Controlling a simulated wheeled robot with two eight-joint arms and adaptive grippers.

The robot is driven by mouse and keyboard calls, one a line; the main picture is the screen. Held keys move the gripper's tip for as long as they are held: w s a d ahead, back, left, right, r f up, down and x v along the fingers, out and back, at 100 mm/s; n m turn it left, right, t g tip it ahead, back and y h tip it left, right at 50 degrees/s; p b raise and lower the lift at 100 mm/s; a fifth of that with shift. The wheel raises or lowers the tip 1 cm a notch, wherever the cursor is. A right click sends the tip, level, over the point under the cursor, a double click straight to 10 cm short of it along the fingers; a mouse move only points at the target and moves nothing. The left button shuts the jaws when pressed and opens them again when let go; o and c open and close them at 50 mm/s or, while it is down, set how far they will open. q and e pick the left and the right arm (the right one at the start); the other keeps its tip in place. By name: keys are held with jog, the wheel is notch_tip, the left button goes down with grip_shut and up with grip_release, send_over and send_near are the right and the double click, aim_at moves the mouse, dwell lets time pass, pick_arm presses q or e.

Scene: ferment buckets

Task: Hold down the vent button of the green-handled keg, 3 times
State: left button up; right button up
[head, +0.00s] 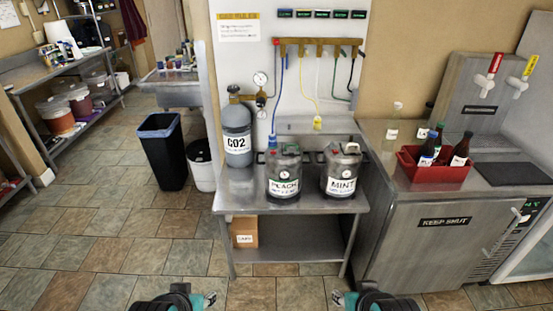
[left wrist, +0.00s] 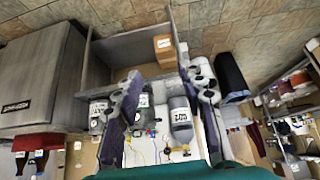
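Two dark grey kegs stand upright side by side on the steel table: one labelled PEACH (head: 283,172) on the left, one labelled MINT (head: 341,170) on the right. My left gripper (head: 209,300) is at the bottom of the head view, well in front of the table and touching nothing. In the left wrist view its two fingers (left wrist: 165,80) are spread apart with nothing held. My right gripper (head: 339,298) is also low in front of the table, mostly cut off; its opening is unclear.
A grey CO2 cylinder (head: 237,134) stands left of the kegs. Hoses hang from a manifold (head: 318,42) behind them. A red crate of bottles (head: 432,172) sits on the cooler (head: 440,240) at right. Floor before the table is clear.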

pick_arm(q)
grip_shut()
dwell(1.1)
